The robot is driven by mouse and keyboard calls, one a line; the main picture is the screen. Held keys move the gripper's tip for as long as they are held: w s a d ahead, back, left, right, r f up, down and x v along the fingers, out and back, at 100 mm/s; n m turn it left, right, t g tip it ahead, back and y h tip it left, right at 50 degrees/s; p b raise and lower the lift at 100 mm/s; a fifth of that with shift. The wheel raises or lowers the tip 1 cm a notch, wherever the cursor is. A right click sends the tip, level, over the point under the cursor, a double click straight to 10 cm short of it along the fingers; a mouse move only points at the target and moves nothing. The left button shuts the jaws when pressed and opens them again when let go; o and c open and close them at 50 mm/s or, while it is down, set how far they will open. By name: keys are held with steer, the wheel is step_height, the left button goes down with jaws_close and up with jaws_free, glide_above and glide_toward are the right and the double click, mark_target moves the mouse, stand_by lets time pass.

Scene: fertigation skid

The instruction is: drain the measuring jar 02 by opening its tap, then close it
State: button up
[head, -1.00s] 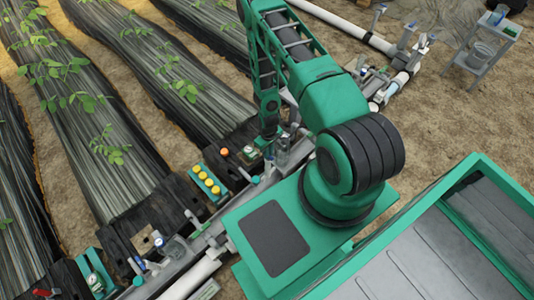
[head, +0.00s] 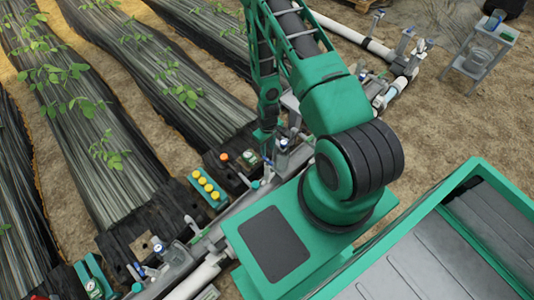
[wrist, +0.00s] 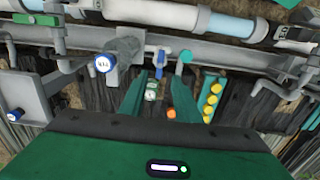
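My gripper (wrist: 158,88) is open and empty in the wrist view, its two green fingers apart. Beyond the fingertips, a blue tap handle (wrist: 161,58) stands on the grey rail, roughly between the fingers in the picture; I see no contact. No number 02 is readable, nor can I tell the tap's state.
A teal block with yellow buttons (head: 205,186) and an orange knob (head: 225,157) lie beside the rail. A teal-topped stem (wrist: 184,57) and a blue-rimmed gauge (wrist: 104,63) flank the handle. Pipes run along the skid; a grey stand (head: 482,57) is far right.

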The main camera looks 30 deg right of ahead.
steer(key=shift+r, duration=1.15)
steer(key=s+d+r+m+h, duration=0.15)
steer(key=d+r, duration=0.25)
steer(key=r, duration=1.1)
steer(key=d+r+m, duration=0.2)
steer(key=d+r, duration=0.1)
steer(key=r, duration=1.3)
steer(key=s+a+r+m+y, duration=0.1)
steer(key=s+a+r+m, duration=0.2)
steer(key=s+r, duration=1.7)
steer(key=shift+s+a+m+y, duration=0.15)
steer(key=shift+s+m+y, duration=0.2)
steer(key=shift+s+m, duration=0.55)
steer(key=shift+r, duration=0.1)
